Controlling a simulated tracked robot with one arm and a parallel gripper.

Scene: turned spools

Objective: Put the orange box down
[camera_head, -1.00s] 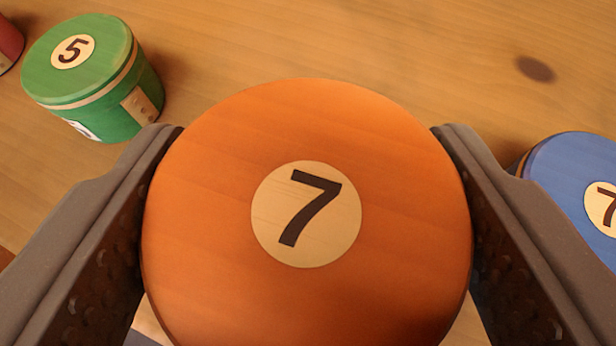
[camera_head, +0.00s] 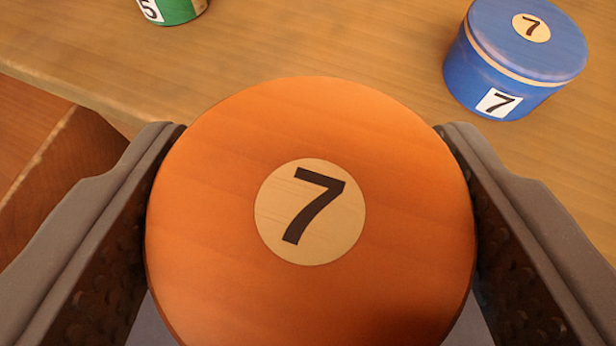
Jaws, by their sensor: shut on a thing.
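The orange box (camera_head: 400,190) is round, with a cream disc and a dark 7 on its top. It fills the middle of the view, close to the camera. My gripper (camera_head: 312,190) is shut on it, one dark finger pad against its left side and one against its right. The underside of the box is hidden, so I cannot see what lies right below it.
A blue round box (camera_head: 475,62) marked 7 stands on the wooden table (camera_head: 330,40) at upper right. A green box (camera_head: 180,10) marked 5 is cut off at the top left. The table's edge runs at left, with a darker brown surface (camera_head: 50,150) beyond it.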

